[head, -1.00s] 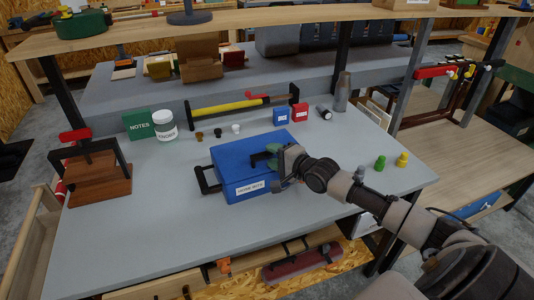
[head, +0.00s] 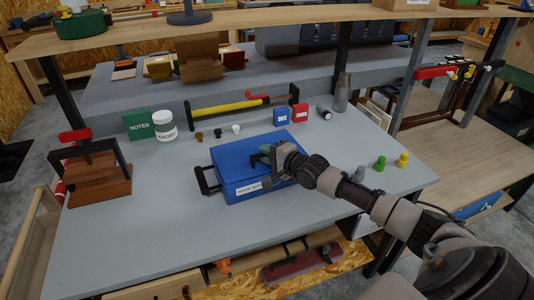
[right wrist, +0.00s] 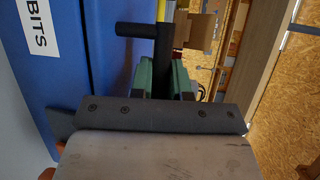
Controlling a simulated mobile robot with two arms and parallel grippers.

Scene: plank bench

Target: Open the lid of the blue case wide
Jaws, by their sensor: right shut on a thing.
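The blue case (head: 232,157) stands on the grey bench top with its lid down, looking shut. It has a white label on its front and a black side handle (head: 208,181) at its left. My right gripper (head: 271,155) is over the right part of the case. In the right wrist view, its green-padded fingers (right wrist: 163,82) are shut on a black bar (right wrist: 164,50), which looks like a handle on the case. The case's blue side (right wrist: 60,85) and label, reading BITS, show at left there. My left gripper is out of view.
A blue box (head: 281,117) and a red box (head: 300,114) stand behind the case. Green (head: 379,163) and yellow (head: 402,160) pieces stand at right.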

